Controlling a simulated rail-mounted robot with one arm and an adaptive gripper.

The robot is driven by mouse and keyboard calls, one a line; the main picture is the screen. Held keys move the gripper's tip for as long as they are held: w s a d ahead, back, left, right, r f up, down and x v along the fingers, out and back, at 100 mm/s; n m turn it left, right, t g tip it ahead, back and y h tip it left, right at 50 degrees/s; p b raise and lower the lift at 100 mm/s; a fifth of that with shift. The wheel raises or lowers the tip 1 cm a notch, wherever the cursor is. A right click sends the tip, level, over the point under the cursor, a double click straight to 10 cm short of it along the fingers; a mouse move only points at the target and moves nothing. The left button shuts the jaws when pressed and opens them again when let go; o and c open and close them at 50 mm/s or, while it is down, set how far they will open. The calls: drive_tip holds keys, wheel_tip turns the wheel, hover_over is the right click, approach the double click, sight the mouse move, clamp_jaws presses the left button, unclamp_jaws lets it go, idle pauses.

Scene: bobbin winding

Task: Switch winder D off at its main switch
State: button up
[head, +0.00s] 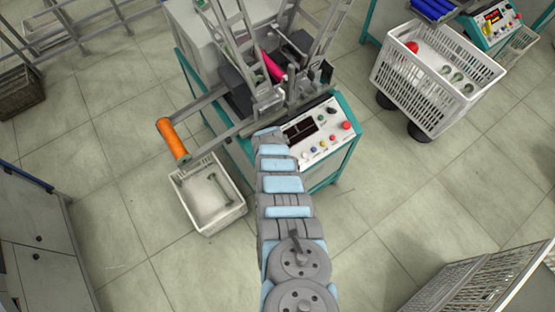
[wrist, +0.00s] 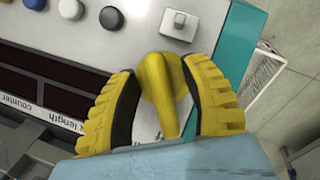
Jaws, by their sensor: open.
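A winder with a white, teal-edged control panel (head: 321,133) stands at the top centre of the head view. The end of my arm covers the panel's left part there, hiding my gripper. In the wrist view my gripper (wrist: 163,68) is open, with its yellow, black-padded fingers on both sides of a yellow rotary knob, which looks like the main switch (wrist: 160,85). The knob has a rounded top and a narrow handle pointing down in the picture. I cannot tell whether the pads touch it. No winder letter is readable.
Near the knob are a dark display (wrist: 40,90), a black button (wrist: 111,18) and a pale square switch (wrist: 179,25). A red button (head: 347,125) is at the panel's right. An orange roll (head: 173,140) sticks out left above a white crate (head: 238,209). A basket cart (head: 393,85) stands right.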

drive_tip(key=shift+a+r, duration=0.1)
drive_tip(key=shift+r, duration=0.05)
drive_tip(key=shift+v, duration=0.85)
drive_tip(key=shift+s+r, duration=0.15)
drive_tip(key=shift+r, duration=0.5)
drive_tip(key=shift+a+r, duration=0.1)
drive_tip(key=shift+r, duration=0.45)
drive_tip(key=v, duration=0.7)
drive_tip(key=shift+r, duration=0.3)
drive_tip(key=shift+s, duration=0.2)
